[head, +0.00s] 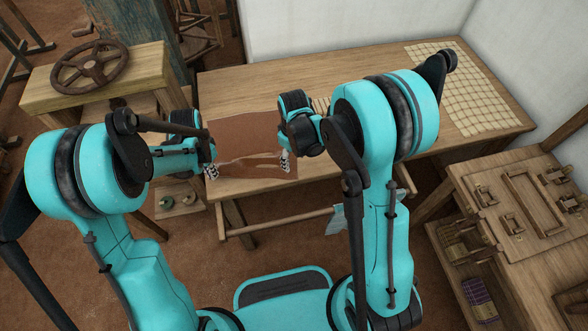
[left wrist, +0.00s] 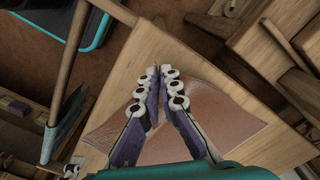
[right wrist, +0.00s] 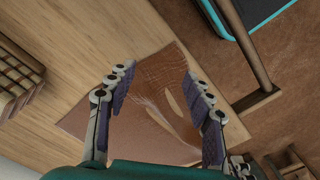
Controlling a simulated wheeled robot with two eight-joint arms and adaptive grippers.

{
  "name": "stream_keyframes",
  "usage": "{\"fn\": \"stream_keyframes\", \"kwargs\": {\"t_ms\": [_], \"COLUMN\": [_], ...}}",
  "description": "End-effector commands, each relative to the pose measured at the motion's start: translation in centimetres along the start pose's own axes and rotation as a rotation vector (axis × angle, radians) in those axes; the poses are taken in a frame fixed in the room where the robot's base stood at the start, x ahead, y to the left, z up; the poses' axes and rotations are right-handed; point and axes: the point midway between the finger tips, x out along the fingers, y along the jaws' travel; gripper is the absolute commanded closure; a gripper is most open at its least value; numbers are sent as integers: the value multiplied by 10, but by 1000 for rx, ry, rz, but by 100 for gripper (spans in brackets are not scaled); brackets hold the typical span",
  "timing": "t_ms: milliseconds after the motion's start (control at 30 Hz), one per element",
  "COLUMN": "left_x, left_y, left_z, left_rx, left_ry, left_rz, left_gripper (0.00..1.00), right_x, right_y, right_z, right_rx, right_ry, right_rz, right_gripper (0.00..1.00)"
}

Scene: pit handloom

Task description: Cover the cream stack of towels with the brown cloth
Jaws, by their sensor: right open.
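The brown cloth (head: 250,130) lies on the wooden table in the head view, with wrinkles and pale streaks along its near side. My left gripper (head: 212,171) is at its near left corner. In the left wrist view its fingertips (left wrist: 158,70) come together on the cloth (left wrist: 215,115). My right gripper (head: 285,162) is at the near right side of the cloth. In the right wrist view it is open (right wrist: 158,78), with cloth (right wrist: 150,85) between and below its fingers. The cream stack of towels (head: 320,104) is mostly hidden behind my right arm; its edge shows in the right wrist view (right wrist: 16,85).
A cream checked cloth (head: 455,85) lies flat at the table's right end. A wooden stand with a dark wheel (head: 90,66) is at left. A wooden cabinet (head: 520,200) with handles stands at right. The table's far left (head: 240,85) is bare.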

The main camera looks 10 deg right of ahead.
Motion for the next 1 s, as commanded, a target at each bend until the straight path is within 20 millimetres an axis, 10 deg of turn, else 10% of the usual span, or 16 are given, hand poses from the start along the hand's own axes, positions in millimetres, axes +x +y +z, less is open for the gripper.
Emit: {"fn": "stream_keyframes", "kwargs": {"t_ms": [300, 1000], "left_x": [0, 0], "left_y": [0, 0], "left_z": [0, 0], "left_rx": [0, 0], "left_ry": [0, 0], "left_rz": [0, 0], "left_gripper": [100, 100], "right_x": [-46, 43], "right_y": [-2, -2], "right_z": [3, 3], "right_rx": [0, 0], "right_ry": [0, 0], "right_rz": [0, 0], "right_gripper": [48, 48]}}
